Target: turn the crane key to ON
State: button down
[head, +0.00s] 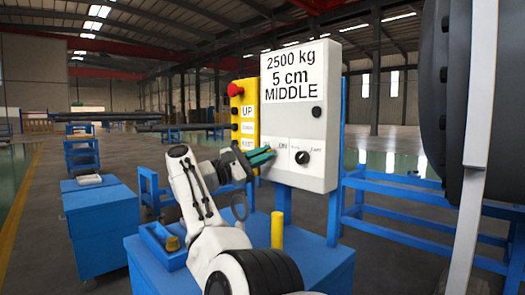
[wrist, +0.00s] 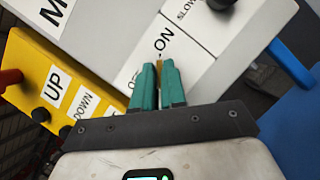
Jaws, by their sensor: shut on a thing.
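The white control box (head: 325,130) stands on a blue post and carries the label "2500 kg 5 cm MIDDLE". Its lower panel has an ON label (wrist: 164,41) and an OFF label partly hidden by my fingers. My gripper (head: 269,155) reaches the box front from the left with teal fingers. In the wrist view my gripper (wrist: 158,72) is shut on a small brass-coloured piece, the crane key (wrist: 160,68), between the OFF and ON labels. The fingers hide most of the key, so its exact angle is unclear.
A yellow pendant (head: 247,115) with a red button (head: 234,89) and UP and DOWN labels sits left of the box. A black speed knob (head: 302,157) is close to the right of my fingers. A blue table (head: 325,260) with a yellow post (head: 277,230) is below.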

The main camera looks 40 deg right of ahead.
jog(key=shift+s+d+f, duration=0.1)
jog(key=shift+d+f, duration=0.15)
jog(key=c, duration=1.3)
grip_release()
jog(key=shift+d, duration=0.15)
jog(key=shift+r, duration=0.15)
jog(key=shift+a, duration=0.2)
